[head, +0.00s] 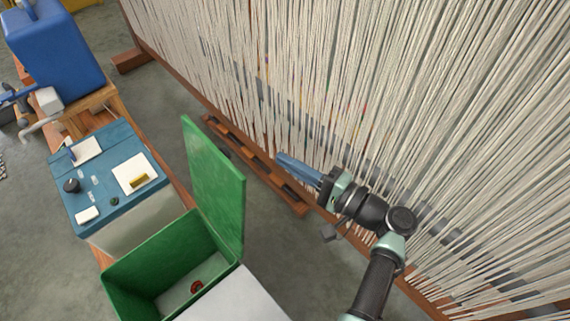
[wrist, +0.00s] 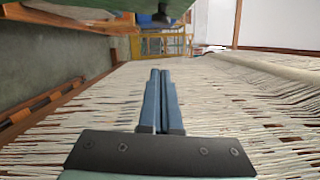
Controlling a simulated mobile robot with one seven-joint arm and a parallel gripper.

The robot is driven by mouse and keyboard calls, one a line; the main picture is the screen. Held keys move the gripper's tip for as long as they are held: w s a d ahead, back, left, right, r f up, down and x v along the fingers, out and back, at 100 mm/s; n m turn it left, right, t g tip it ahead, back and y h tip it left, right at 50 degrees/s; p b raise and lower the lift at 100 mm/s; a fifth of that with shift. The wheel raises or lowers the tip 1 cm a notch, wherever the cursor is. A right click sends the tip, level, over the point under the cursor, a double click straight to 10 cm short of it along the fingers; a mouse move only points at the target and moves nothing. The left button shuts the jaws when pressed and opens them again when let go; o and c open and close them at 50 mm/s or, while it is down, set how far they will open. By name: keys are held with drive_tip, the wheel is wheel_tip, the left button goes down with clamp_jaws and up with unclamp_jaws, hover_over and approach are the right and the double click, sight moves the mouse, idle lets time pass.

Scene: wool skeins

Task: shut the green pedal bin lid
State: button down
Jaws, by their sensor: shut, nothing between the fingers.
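The green pedal bin (head: 118,286) stands at the bottom left of the head view. Its lid (head: 217,185) is open and stands upright at the bin's right back side. A small red thing (head: 197,286) lies inside the bin. My gripper (head: 281,158) is shut and empty, to the right of the lid and apart from it, close to the hanging wool. In the wrist view its blue fingers (wrist: 160,75) are together, with pale strands behind them. A green surface (wrist: 105,8) at the top of the wrist view may be the lid.
A wall of pale wool strands (head: 420,90) hangs along the right, close to my arm. A wooden rail (head: 255,165) runs along the floor below it. A blue-topped box (head: 105,180) and a blue container (head: 55,55) stand left. Grey floor lies between the lid and rail.

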drive_tip(key=w+a+b, duration=0.1)
drive_tip(key=a, duration=0.8)
drive_tip(key=shift+r+b, duration=0.3)
drive_tip(key=shift+r, duration=0.05)
drive_tip(key=shift+a, duration=0.1)
